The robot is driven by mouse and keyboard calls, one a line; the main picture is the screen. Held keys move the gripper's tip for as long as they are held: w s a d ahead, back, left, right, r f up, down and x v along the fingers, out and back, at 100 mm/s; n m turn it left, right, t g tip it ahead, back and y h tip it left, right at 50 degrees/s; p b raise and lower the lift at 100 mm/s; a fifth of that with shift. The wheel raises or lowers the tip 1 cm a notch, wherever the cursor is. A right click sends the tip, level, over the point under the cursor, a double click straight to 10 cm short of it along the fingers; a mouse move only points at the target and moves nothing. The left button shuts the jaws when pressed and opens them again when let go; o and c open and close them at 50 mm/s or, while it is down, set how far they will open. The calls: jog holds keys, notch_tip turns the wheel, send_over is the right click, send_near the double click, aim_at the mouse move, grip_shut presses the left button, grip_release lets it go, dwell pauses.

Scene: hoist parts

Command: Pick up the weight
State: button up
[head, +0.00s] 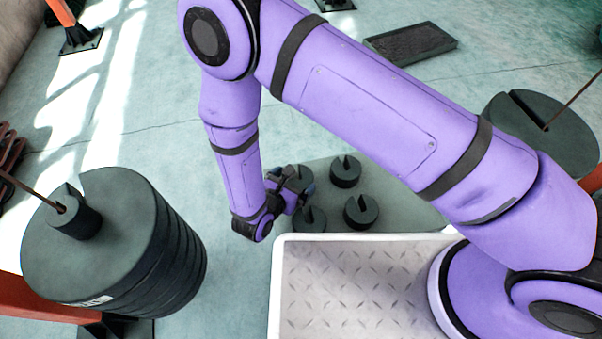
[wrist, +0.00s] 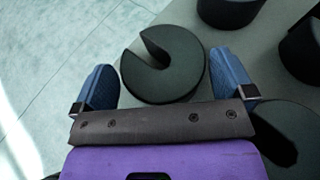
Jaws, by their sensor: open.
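Several small dark slotted weights stand on a low grey-green platform (head: 400,208). In the head view, weights show at the back (head: 345,172), at the right (head: 361,213) and at the front left (head: 310,219). My gripper (head: 303,180) is low over the platform's left side and hides part of that area. In the wrist view, one round weight (wrist: 180,75) with a slot opening to the upper left lies between the two blue fingers of my gripper (wrist: 163,82). The fingers are wide open, with a gap on each side of it. I cannot tell their height above it.
In the wrist view, other weights sit close at the top (wrist: 228,10), right (wrist: 302,50) and lower right (wrist: 285,125), the last near the right finger. Large weight stacks stand at left (head: 120,235) and right (head: 540,125). A dark flat plate (head: 410,43) lies behind.

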jog(key=shift+w+d+f, duration=0.1)
jog(key=shift+w+d, duration=0.05)
jog(key=shift+w, duration=0.2)
jog(key=c, duration=1.5)
jog(key=shift+r, duration=5.1)
